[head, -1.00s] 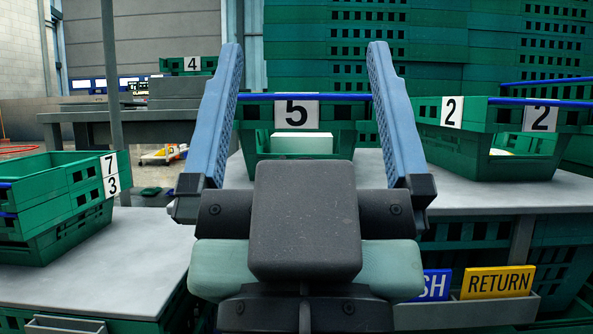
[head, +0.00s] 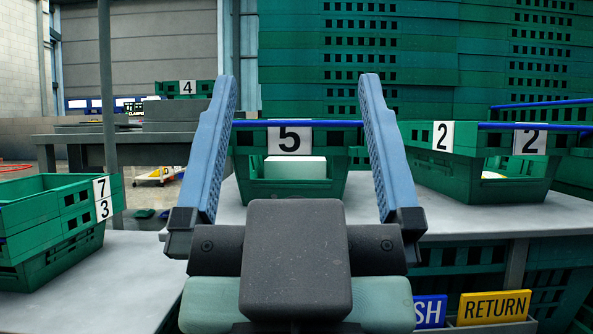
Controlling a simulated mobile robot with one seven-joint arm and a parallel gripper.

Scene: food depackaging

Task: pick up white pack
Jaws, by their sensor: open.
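A white pack (head: 296,168) shows through the front opening of the green crate marked 5 (head: 250,187), straight ahead on the grey table. Only its pale upper part and front show; the rest is hidden by the crate. My gripper (head: 298,82) is open and empty, its two blue fingers spread wide and pointing forward. In the picture the fingers frame the crate on both sides, and the gripper is on the near side of it. How far apart they are in depth is hard to tell.
Green crates marked 2 (head: 480,187) stand to the right, with something white inside. Stacked crates marked 7 and 3 (head: 45,235) stand at left. A crate marked 4 (head: 187,89) is far behind. A yellow RETURN sign (head: 494,307) hangs below the table. Tall green crate stacks (head: 420,60) fill the back.

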